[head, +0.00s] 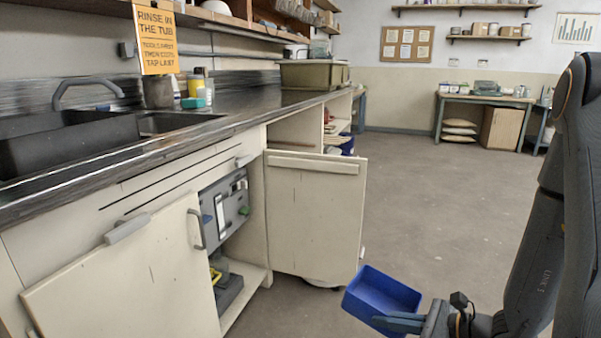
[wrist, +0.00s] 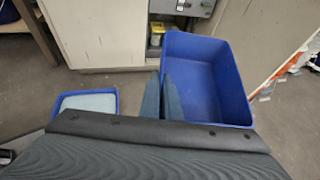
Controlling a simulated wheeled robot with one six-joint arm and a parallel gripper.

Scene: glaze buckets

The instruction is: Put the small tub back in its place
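A small blue open tub (head: 380,295) hangs tilted at the end of my arm, low in front of the open cabinet. It also shows in the wrist view (wrist: 207,82), and it looks empty. My gripper (head: 402,321) is at the near edge of the tub. In the wrist view its two fingers (wrist: 162,98) straddle the tub's left wall and appear shut on it. The sink cabinet stands open, with a grey control box (head: 226,207) and a low shelf (head: 250,277) inside. Which place belongs to the tub, I cannot tell.
The right cabinet door (head: 315,215) and left door (head: 125,280) stand open and jut out. Another blue container (wrist: 88,103) with pale contents sits at the left in the wrist view. The floor (head: 440,200) to the right is clear.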

